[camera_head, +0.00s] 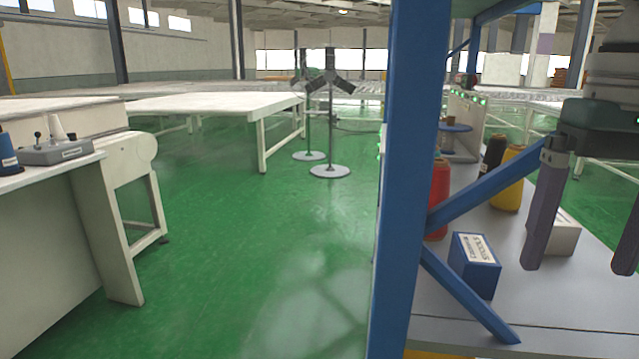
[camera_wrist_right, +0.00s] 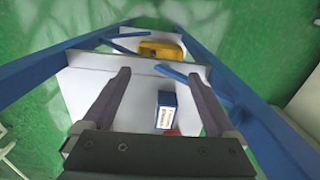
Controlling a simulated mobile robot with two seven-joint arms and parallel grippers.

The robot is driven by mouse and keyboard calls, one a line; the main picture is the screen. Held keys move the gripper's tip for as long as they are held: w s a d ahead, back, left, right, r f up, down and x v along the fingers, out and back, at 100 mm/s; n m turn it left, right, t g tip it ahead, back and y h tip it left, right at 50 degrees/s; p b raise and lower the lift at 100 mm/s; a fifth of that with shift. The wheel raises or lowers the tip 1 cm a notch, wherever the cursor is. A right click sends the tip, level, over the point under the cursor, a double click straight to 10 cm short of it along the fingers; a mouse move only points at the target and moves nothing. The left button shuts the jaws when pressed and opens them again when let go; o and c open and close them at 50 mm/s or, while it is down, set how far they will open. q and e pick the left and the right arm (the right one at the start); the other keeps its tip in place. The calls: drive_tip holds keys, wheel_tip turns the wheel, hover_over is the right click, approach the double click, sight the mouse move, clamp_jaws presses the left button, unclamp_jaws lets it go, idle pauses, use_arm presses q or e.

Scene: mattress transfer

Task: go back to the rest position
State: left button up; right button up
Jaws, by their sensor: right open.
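My right gripper (camera_head: 590,215) is open and empty at the right of the head view, over the grey shelf (camera_head: 555,300) of the blue rack. In the right wrist view its two fingers (camera_wrist_right: 160,95) are spread apart. A blue box with a white label (camera_head: 474,264) stands on the shelf to the left of the near finger; it also shows between the fingers in the right wrist view (camera_wrist_right: 167,98), apart from them. My left gripper is not in the head view.
A blue post (camera_head: 412,150) and diagonal braces stand close to the left of my right gripper. Red (camera_head: 438,195), black (camera_head: 492,157) and yellow (camera_head: 508,180) spools and a white box (camera_head: 562,234) are on the shelf. A white table (camera_head: 210,104) stands beyond open green floor (camera_head: 250,220).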

drive_tip(key=s+a+f+n+t+y+p, duration=0.1)
drive_tip(key=s+a+f+n+p, duration=0.1)
drive_tip(key=s+a+n+p, duration=0.3)
drive_tip(key=s+a+f+t+y+p, duration=0.1)
drive_tip(key=s+a+f+p, duration=0.15)
drive_tip(key=a, duration=0.35)
drive_tip(key=s+d+r+t+h+p, duration=0.1)
drive_tip(key=s+d+r+p, duration=0.15)
drive_tip(key=s, duration=0.35)
drive_tip(key=s+d+r+t+h+p, duration=0.1)
drive_tip(key=s+d+r+p, duration=0.15)
drive_tip(key=s, duration=0.35)
use_arm(q)
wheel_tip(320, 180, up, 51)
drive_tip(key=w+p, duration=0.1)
drive_tip(key=p, duration=3.7)
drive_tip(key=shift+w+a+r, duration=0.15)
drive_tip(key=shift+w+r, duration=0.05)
use_arm(e)
wheel_tip(320, 180, up, 37)
drive_tip(key=shift+w+d+f+m, duration=0.15)
drive_tip(key=shift+w+m, duration=0.05)
drive_tip(key=shift+m, duration=0.1)
